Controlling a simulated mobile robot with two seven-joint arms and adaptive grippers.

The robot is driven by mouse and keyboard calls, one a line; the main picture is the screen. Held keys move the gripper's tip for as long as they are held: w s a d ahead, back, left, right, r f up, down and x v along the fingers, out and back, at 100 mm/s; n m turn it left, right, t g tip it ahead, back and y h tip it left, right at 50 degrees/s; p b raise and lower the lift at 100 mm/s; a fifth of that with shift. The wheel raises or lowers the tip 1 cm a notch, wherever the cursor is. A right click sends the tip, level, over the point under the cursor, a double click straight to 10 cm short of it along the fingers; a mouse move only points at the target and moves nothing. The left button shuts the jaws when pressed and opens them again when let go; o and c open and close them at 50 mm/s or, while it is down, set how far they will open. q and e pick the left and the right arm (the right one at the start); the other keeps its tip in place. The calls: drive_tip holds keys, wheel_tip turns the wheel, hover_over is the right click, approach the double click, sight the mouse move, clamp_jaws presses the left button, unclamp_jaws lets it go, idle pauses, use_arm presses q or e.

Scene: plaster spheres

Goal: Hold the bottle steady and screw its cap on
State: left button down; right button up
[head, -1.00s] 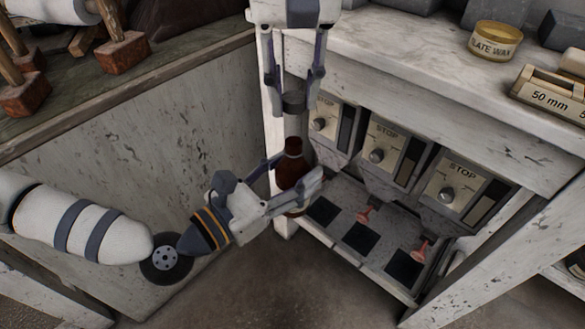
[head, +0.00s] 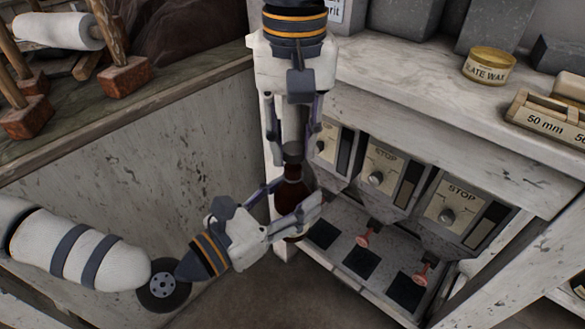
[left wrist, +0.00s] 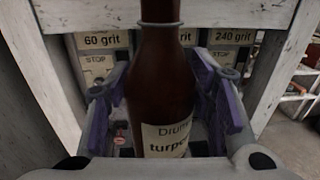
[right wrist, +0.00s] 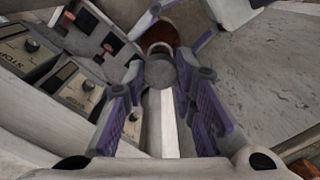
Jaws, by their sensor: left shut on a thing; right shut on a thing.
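The brown bottle (head: 291,193) stands upright between the fingers of my left gripper (head: 296,203), which is shut on its body. In the left wrist view the bottle (left wrist: 160,85) carries a pale label partly reading "turp"; its top is out of frame. My right gripper (head: 293,152) points down from above, shut on the dark grey cap (head: 293,149). In the head view the cap meets the top of the bottle's neck. The right wrist view shows the cap (right wrist: 161,75) between the fingertips, with the bottle (right wrist: 160,47) beyond it. I cannot tell whether the threads are engaged.
Several grey machines marked STOP (head: 383,170) stand right of the bottle, above a shelf with dark square pads (head: 361,262) and red pieces (head: 364,240). A white post is close behind the bottle. The counter above holds a wax tin (head: 488,66) and a wooden box (head: 550,115).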

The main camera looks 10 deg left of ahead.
sight(293, 202)
drive_tip(key=shift+f, duration=0.1)
drive_tip(key=shift+f, duration=0.8)
drive_tip(key=shift+f, duration=0.6)
